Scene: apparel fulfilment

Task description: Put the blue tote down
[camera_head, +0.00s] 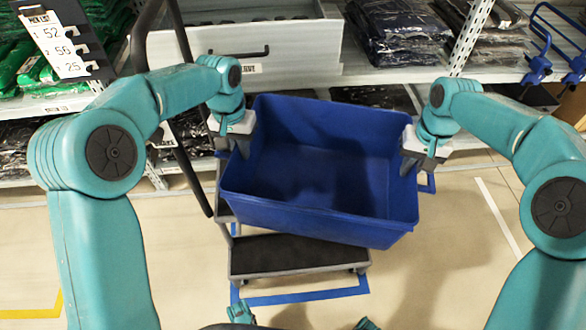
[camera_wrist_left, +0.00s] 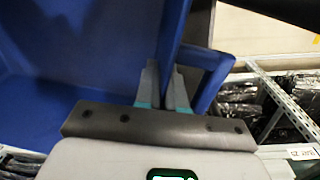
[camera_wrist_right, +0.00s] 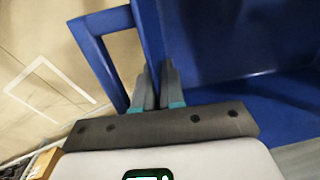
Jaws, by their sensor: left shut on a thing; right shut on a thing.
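The blue tote (camera_head: 320,215) is an empty, open-topped box in the middle of the head view, held up between my two arms and turned slightly. My left gripper (camera_head: 236,146) is shut on its left wall; the left wrist view shows the fingers (camera_wrist_left: 165,92) closed over the wall edge of the tote (camera_wrist_left: 90,60). My right gripper (camera_head: 420,160) is shut on its right wall; the right wrist view shows the fingers (camera_wrist_right: 158,88) on the wall of the tote (camera_wrist_right: 230,50). Whether the tote touches anything beneath cannot be told.
A cart with a dark lower deck (camera_head: 300,254) and an upright handle (camera_head: 185,100) stands below and left of the tote. Blue tape (camera_head: 300,297) marks the floor. Shelves with bagged garments (camera_head: 395,35) and a grey bin (camera_head: 245,55) are behind. Floor is clear at right.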

